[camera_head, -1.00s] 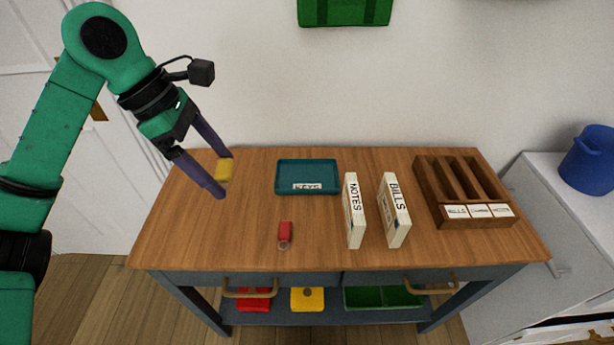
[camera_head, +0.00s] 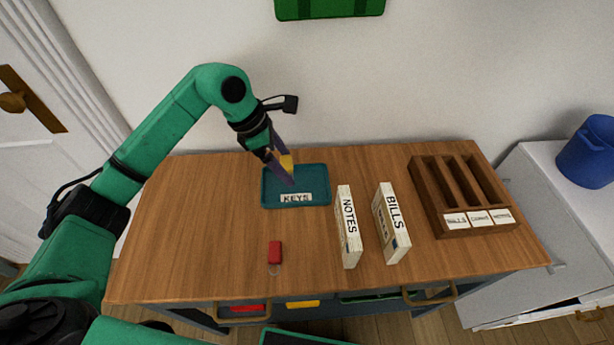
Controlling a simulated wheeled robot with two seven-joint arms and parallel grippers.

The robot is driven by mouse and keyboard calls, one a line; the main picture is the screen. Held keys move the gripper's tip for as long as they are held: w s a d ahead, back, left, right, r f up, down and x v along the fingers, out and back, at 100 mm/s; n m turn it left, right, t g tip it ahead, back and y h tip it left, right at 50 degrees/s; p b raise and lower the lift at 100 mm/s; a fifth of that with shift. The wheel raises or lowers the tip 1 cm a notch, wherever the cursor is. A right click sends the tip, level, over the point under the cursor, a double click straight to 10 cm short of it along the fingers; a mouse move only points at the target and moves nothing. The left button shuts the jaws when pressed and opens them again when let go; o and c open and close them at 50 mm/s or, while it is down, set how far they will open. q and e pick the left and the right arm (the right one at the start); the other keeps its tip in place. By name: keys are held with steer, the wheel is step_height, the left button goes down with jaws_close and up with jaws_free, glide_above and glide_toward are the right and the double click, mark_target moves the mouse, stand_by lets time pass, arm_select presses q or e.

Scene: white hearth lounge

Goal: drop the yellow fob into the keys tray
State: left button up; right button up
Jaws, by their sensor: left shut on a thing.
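The yellow fob (camera_head: 287,162) is held between the fingers of my left gripper (camera_head: 289,170), which is shut on it. The gripper and fob show over the teal keys tray (camera_head: 312,184), which has a "KEYS" label on its front wall. The fob appears to be above the tray; its exact height is hard to tell. The fingers hide part of the tray's left side. My right gripper is not in view.
A red fob (camera_head: 275,251) with a ring lies in front of the tray. White NOTES (camera_head: 348,228) and BILLS (camera_head: 391,224) blocks stand to the right. A brown slotted wooden rack (camera_head: 427,196) is at the table's right end. The table's left part (camera_head: 190,220) is clear.

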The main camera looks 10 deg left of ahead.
mark_target(294, 189)
arm_select(q)
step_height(294, 189, down, 6)
steer(key=b, duration=0.3)
steer(key=shift+r, duration=0.3)
steer(key=o, duration=1)
steer(key=v, duration=1.4)
steer(key=shift+r+b, duration=0.25)
steer(key=shift+b, duration=0.15)
steer(key=shift+s, duration=0.1)
